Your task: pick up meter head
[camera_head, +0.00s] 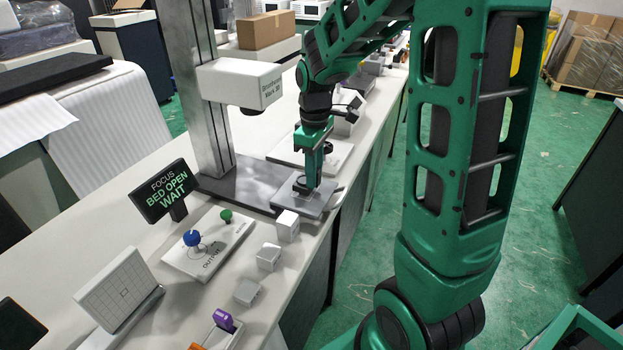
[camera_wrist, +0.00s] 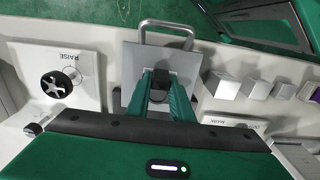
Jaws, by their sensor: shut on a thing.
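My gripper (camera_head: 304,188) points down over a grey square plate (camera_head: 313,204) at the foot of a metal column. In the wrist view, my gripper (camera_wrist: 159,94) has its two green fingers closed on a small black piece, which I take to be the meter head (camera_wrist: 159,88). The fingers hide its sides. The grey plate (camera_wrist: 131,60) lies beneath it, with a metal handle on its far edge. I cannot tell whether the piece touches the plate.
A black sign (camera_head: 166,190) reads "FOCUS BED OPEN WAIT". A white box (camera_head: 240,82) hangs on the column over the bench. Several small grey blocks (camera_wrist: 223,85) line the bench edge. A RAISE panel (camera_wrist: 65,75) with a black knob lies left of the plate.

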